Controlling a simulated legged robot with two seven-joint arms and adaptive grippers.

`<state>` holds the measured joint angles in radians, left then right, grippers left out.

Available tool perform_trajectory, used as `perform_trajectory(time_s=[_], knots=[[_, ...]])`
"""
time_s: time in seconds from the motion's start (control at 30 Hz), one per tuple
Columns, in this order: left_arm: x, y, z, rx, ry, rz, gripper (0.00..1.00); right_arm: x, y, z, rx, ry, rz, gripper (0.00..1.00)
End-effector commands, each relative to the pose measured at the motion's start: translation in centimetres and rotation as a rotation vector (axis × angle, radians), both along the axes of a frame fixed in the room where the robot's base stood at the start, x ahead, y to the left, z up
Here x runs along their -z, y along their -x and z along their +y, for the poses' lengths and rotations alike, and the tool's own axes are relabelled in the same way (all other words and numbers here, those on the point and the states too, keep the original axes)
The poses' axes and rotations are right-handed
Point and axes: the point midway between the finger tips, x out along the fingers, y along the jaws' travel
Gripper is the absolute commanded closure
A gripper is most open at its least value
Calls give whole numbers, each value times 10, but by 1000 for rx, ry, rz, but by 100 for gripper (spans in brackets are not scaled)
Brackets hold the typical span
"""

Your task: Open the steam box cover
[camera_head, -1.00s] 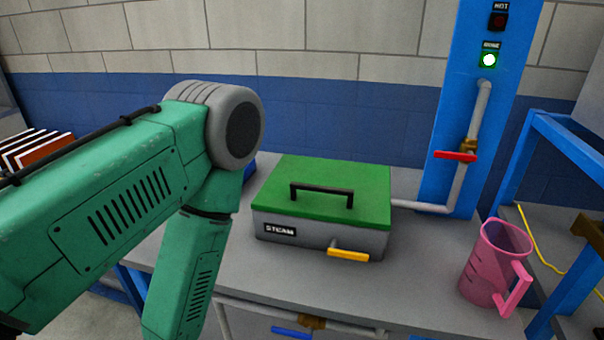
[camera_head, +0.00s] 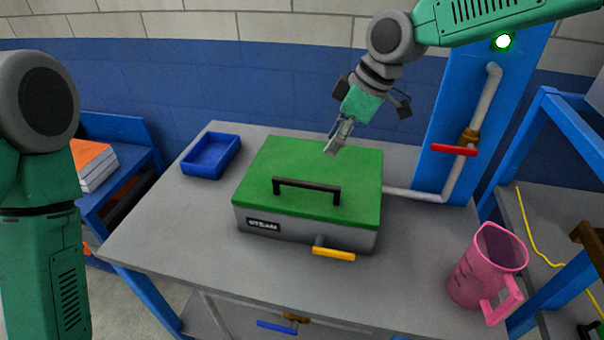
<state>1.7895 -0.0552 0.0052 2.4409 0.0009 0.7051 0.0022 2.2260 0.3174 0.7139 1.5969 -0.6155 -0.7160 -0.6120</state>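The steam box (camera_head: 290,224) is a grey box labelled STEAM in the middle of the grey table. Its green cover (camera_head: 320,165) lies flat on top, closed, with a black bar handle (camera_head: 306,185) near its front. My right gripper (camera_head: 336,146) hangs over the back right part of the cover, fingers pointing down and apart from the handle. Its fingers look close together, but whether they are shut is unclear. It holds nothing that I can see. My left arm shows at the left edge; its gripper is out of view.
A yellow valve handle (camera_head: 334,254) sticks out of the box front. A blue tray (camera_head: 211,156) is at the table's back left. A pink jug (camera_head: 487,266) stands at the right. A pipe with a red valve handle (camera_head: 454,150) runs up the blue column behind.

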Motion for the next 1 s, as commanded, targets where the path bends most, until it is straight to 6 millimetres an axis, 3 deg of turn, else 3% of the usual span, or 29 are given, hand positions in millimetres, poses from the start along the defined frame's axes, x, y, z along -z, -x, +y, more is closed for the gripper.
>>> perform_trajectory(time_s=[0.3, 0.5, 0.7, 1.0], knots=[[-3, 0, 0, -1, 0, 0, 100, 66, -7, 24, -1, -2, 6, 67], [-5, 0, 0, -1, 0, 0, 100, 96, -12, 35, 1, -4, 2, 67], [-6, 0, 0, -1, 0, 0, 100, 110, -14, 42, 1, -3, 2, 67], [-6, 0, 0, -1, 0, 0, 100, 112, -14, 43, 1, -1, 1, 67]])
